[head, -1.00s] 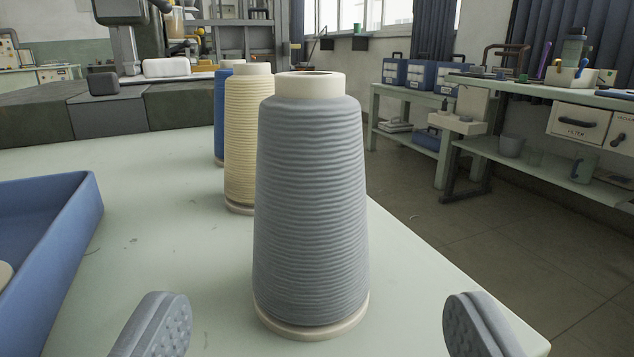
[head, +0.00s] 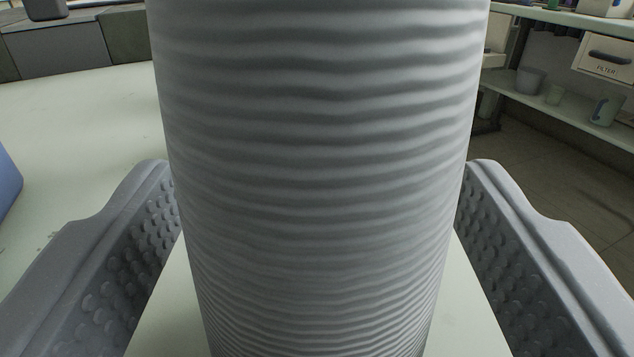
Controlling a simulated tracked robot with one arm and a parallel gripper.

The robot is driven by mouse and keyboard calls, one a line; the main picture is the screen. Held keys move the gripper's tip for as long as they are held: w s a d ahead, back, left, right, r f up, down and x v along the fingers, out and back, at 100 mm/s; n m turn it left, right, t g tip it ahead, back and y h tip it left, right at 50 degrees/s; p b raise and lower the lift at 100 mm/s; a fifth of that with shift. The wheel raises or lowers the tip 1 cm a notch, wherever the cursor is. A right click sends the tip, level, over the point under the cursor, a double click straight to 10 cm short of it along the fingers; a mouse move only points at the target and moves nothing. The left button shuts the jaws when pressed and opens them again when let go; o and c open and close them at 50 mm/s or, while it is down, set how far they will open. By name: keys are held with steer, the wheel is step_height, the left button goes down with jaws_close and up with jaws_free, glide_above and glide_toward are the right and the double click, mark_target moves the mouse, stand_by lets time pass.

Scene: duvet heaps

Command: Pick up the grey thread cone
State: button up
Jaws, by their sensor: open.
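The grey thread cone (head: 318,170) stands upright on the pale table and fills the middle of the head view, very close. Its top and base are out of the frame. My gripper (head: 316,200) is open, with one studded finger on each side of the cone. The far ends of the fingers come close to the cone's sides; I cannot tell whether they touch. Nothing is lifted.
The pale table (head: 90,125) is clear to the left, with a blue tray (head: 7,182) at the left edge. The cone hides what stands behind it. At the right are the floor and a shelf unit with a drawer (head: 607,58).

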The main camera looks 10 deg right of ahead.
steer(key=c, duration=1.1)
steer(key=shift+r, duration=0.15)
